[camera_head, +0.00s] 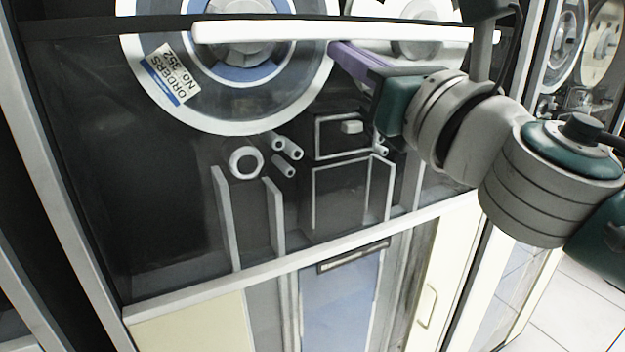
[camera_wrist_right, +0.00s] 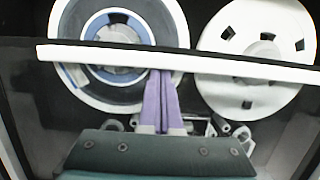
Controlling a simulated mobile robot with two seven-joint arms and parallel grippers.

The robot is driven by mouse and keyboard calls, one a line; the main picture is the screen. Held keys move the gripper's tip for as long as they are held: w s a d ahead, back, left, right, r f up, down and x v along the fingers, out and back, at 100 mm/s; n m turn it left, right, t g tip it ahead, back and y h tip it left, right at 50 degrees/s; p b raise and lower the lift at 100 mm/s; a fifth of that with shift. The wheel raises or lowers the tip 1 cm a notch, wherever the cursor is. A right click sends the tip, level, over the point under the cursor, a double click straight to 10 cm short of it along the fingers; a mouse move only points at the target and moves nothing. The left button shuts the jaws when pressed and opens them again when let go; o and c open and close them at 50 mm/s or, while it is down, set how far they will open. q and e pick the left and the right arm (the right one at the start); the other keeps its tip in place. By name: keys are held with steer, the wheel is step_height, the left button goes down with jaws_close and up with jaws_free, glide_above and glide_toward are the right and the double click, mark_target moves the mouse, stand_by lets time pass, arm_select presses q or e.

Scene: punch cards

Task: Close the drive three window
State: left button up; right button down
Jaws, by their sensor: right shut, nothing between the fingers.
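The drive window is a dark tinted pane (camera_head: 90,160) in a tape drive cabinet. A long white bar (camera_head: 300,32) runs along its top edge, and it also crosses the wrist view (camera_wrist_right: 100,54). The reels look clear above the bar and tinted below it, so the window stands part way up. My right gripper (camera_head: 338,50), with purple fingers, is shut and empty. Its tips are at the underside of the bar, right of the left reel; I cannot tell whether they touch it. The fingers also show in the wrist view (camera_wrist_right: 161,76). My left gripper is out of view.
Behind the window are a left tape reel (camera_head: 165,100) labelled "ORDERS No 352" and a white right reel (camera_wrist_right: 265,90). Rollers and guides (camera_head: 245,162) sit below them. A pale frame rail (camera_head: 200,290) runs beneath the window. Another drive with reels (camera_head: 600,45) stands at the right.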

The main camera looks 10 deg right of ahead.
step_height(320, 180, up, 15)
steer(key=p, duration=1.2)
steer(key=shift+r, duration=0.15)
